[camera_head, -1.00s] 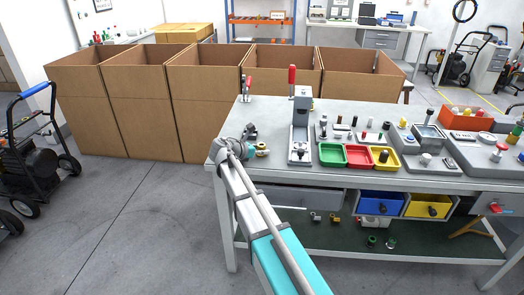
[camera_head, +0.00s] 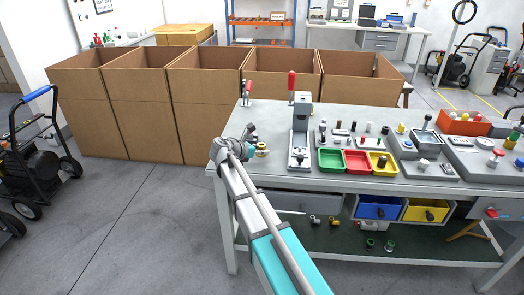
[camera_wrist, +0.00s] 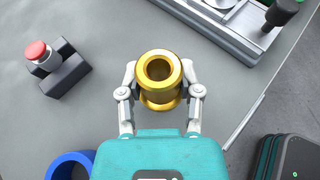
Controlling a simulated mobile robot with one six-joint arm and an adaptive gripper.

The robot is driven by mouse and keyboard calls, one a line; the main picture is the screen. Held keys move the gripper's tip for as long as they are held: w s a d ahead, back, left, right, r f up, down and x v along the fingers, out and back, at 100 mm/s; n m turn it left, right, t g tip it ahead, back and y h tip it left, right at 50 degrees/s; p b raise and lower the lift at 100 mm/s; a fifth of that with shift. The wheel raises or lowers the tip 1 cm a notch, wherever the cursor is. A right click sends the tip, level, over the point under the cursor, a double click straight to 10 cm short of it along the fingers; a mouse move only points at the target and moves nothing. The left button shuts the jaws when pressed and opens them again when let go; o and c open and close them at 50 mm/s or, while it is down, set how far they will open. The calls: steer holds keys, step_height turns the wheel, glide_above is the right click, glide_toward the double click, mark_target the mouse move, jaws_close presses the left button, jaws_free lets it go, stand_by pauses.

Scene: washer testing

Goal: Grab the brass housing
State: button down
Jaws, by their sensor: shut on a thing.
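The brass housing (camera_wrist: 159,98) is a gold, hollow, flanged cylinder; in the wrist view its open bore faces the camera. My gripper (camera_wrist: 159,84) has one finger on each side of it and is shut on it. In the head view the brass housing (camera_head: 262,149) shows small at the left end of the workbench, beside my gripper (camera_head: 252,143). My arm hides part of that spot. I cannot tell whether the housing touches the bench top.
The workbench (camera_head: 355,117) carries a toggle-clamp fixture (camera_head: 299,135), green (camera_head: 331,160), red and yellow trays, and several small parts. In the wrist view a red-topped part (camera_wrist: 37,52) and a blue ring (camera_wrist: 70,165) lie nearby. Cardboard boxes (camera_head: 205,112) stand behind.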

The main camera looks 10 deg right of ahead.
steer(key=s+a+r+p, duration=0.3)
steer(key=s+r+p, duration=0.6)
steer(key=s, duration=0.4)
steer(key=shift+s+r, duration=0.3)
steer(key=shift+r, duration=0.35)
